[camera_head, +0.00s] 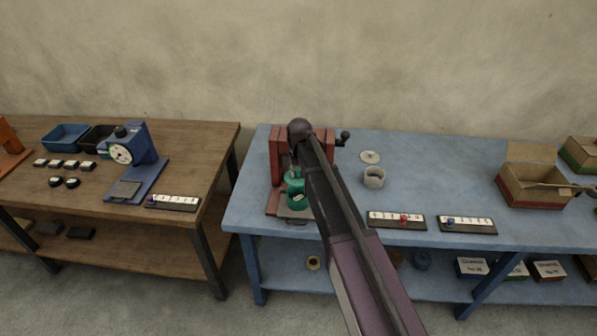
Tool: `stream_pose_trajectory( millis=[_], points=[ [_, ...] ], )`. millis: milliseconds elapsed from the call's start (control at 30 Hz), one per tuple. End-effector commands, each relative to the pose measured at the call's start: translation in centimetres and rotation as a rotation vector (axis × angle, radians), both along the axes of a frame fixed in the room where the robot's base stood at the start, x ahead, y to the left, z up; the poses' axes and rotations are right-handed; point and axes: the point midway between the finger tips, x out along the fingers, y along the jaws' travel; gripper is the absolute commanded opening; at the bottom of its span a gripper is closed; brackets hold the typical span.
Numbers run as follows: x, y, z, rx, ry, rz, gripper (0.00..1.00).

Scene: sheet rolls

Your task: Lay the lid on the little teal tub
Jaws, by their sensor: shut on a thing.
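The little teal tub (296,200) stands on the blue bench, in front of the red sheet rolls, with a pale label on its side. My gripper (297,170) points down over it, largely hidden by my forearm. It is shut on a small teal piece, seemingly the lid (292,178), just above the tub or at its top. I cannot tell whether the lid touches the rim.
The red sheet rolls (276,160) with a dark crank (345,136) stand close around my gripper. To the right are a pale disc (370,157), a grey pot (374,178), two marked strips (397,220) and a cardboard box (535,190). Bench space between is clear.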

Motion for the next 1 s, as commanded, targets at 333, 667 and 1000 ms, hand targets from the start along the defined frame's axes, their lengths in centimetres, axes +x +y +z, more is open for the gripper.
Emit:
stream_pose_trajectory(
  millis=[333,667,1000],
  points=[
    [0.0,-0.1,-1.4,0.0,0.0,-0.001,0.01],
    [0.0,-0.1,-3.7,0.0,0.0,-0.001,0.01],
    [0.0,-0.2,-5.8,0.0,0.0,-0.002,0.01]
  ],
)
